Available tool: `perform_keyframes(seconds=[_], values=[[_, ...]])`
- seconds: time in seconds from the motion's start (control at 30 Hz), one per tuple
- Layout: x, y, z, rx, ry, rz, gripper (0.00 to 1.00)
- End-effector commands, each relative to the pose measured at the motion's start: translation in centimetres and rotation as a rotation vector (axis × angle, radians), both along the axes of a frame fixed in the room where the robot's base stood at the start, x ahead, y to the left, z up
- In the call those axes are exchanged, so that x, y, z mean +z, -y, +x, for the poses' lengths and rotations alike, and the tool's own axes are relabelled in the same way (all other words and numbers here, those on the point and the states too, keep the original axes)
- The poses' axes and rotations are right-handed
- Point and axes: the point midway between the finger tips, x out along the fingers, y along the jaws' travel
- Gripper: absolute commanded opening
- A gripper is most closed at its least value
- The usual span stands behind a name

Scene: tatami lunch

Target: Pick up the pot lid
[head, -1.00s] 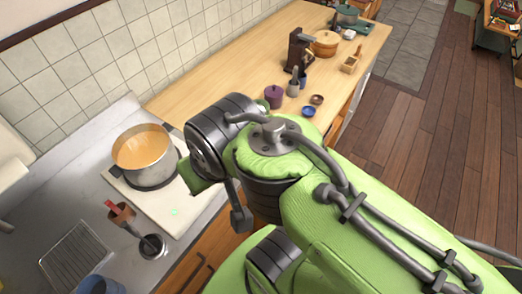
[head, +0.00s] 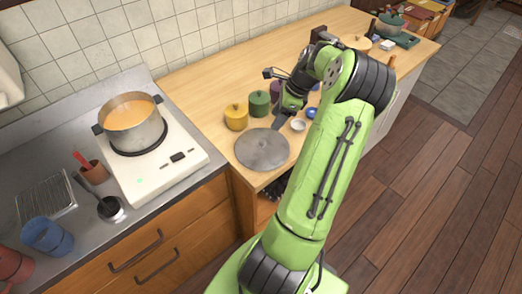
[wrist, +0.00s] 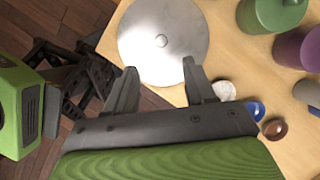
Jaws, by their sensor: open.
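The pot lid (head: 262,150) is a flat grey metal disc with a small central knob. It lies on the wooden counter near its front left corner. In the wrist view the lid (wrist: 185,25) is at the top, with its knob (wrist: 162,41) showing between the lines of the two fingers. My gripper (wrist: 160,70) is open and empty. Its fingertips appear over the near edge of the lid, short of the knob; whether they touch it I cannot tell. In the head view my gripper (head: 281,121) is at the lid's upper right, partly hidden by my arm.
A yellow pot (head: 236,118) and a green pot (head: 259,104) stand behind the lid. A small white bowl (head: 298,126) and a blue bowl (head: 312,113) are to its right. A pot of orange soup (head: 131,123) sits on a white stove (head: 150,180) at left. The counter's front edge is close.

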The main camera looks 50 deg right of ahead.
Motion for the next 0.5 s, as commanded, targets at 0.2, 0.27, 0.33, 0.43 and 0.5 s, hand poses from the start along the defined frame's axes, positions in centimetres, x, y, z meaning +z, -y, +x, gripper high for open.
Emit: perform_keyframes(seconds=[0.2,0.27,0.33,0.43,0.5], values=[[-5.3,-1.2,1.6,0.002,-0.003,0.003,0.54],[-6.1,-1.3,1.9,0.0,-0.003,0.002,0.54],[-6.7,-1.4,2.2,-0.001,-0.003,0.0,0.54],[-8.1,-1.7,2.6,0.002,-0.002,0.001,0.54],[-9.5,-2.0,3.0,0.002,-0.004,0.002,0.54]])
